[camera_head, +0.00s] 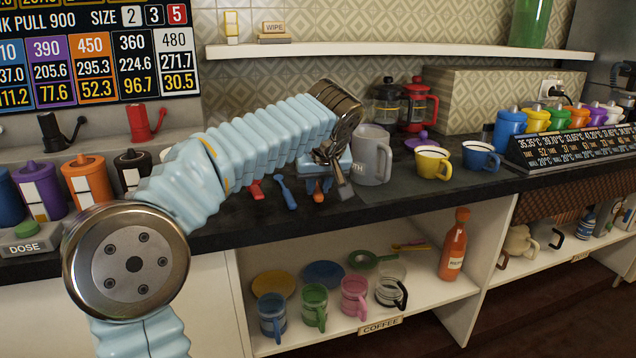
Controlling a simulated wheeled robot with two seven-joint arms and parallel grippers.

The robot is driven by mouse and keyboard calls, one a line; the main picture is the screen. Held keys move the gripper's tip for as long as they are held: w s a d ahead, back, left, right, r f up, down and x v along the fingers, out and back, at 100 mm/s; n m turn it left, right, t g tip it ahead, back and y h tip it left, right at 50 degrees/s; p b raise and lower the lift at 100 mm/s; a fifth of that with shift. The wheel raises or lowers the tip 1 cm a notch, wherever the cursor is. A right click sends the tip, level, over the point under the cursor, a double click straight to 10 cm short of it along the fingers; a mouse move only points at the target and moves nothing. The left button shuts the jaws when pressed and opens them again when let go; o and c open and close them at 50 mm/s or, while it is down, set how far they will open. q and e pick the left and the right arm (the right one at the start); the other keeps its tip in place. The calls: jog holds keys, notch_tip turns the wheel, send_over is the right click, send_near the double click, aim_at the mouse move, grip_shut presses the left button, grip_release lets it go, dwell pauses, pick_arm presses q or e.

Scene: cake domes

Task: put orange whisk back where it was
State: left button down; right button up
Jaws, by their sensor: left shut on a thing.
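My left arm reaches in from the left, over the dark counter (225,226). Its gripper (324,184) points down near the counter's middle and is shut on the orange whisk. Only a small orange part of the whisk (318,193) shows under the gripper; the rest is hidden. A red-handled utensil (255,189) and a blue-handled utensil (287,193) lie just left of the gripper on the counter. I cannot tell whether the whisk touches the counter. My right gripper is not in view.
A grey pitcher (371,155) stands close to the right of the gripper. A yellow mug (433,164) and a blue mug (480,158) stand farther right. Colored canisters (88,178) line the left. The shelf below holds cups and a sauce bottle (454,245).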

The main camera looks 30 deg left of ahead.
pick_arm(q)
jog(key=shift+f+b, duration=0.35)
jog(key=shift+f, duration=0.05)
jog(key=c, duration=1.4)
grip_release()
jog(key=o, duration=0.6)
jog(key=shift+r, duration=0.1)
jog(key=p+v, duration=0.1)
jog(key=v, duration=0.1)
jog(key=p+v, duration=0.3)
jog(key=v, duration=0.2)
jog(key=shift+w+a+r, duration=0.15)
jog(key=shift+w+a, duration=0.1)
jog(key=shift+a, duration=0.1)
